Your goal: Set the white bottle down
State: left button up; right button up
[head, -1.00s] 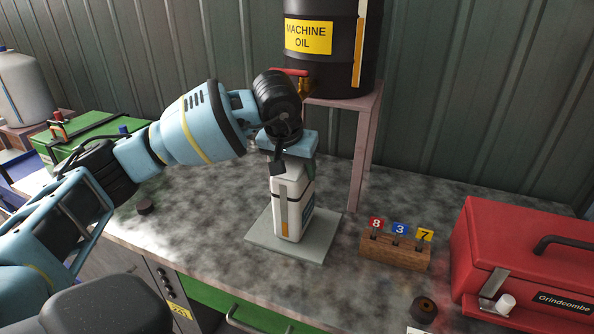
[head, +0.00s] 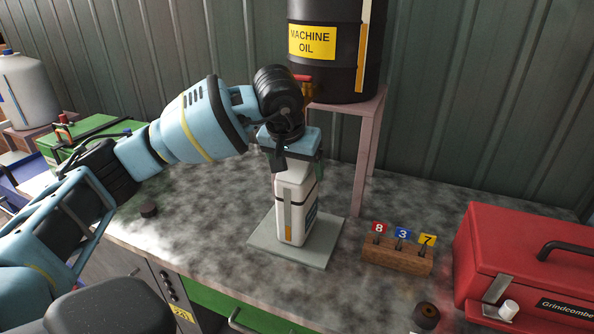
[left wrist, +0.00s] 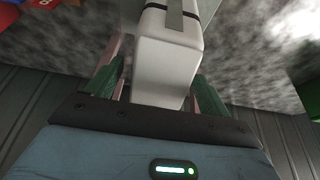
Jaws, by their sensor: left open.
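The white bottle (head: 297,205) stands upright on a grey square plate (head: 262,243) on the bench, below the tap of the machine oil drum. It has a dark band and an amber strip on its side. My left gripper (head: 292,165) is over the bottle's top, pointing down, with its jaws open. In the left wrist view the bottle (left wrist: 168,65) lies between the two green-padded fingers (left wrist: 160,90), with gaps showing at its sides. The bottle's top is partly hidden by the gripper in the head view. My right gripper is not in view.
A black drum (head: 335,75) with a red-handled tap stands on a pink stand (head: 362,160) just behind the bottle. A wooden block (head: 397,256) with numbered tags and a red toolbox (head: 530,265) are to the right. Open bench lies left of the plate.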

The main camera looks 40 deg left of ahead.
pick_arm(q)
jog(key=v, duration=0.9)
jog(key=shift+s, duration=0.1)
jog(key=shift+s+r, duration=0.2)
jog(key=shift+r, duration=0.25)
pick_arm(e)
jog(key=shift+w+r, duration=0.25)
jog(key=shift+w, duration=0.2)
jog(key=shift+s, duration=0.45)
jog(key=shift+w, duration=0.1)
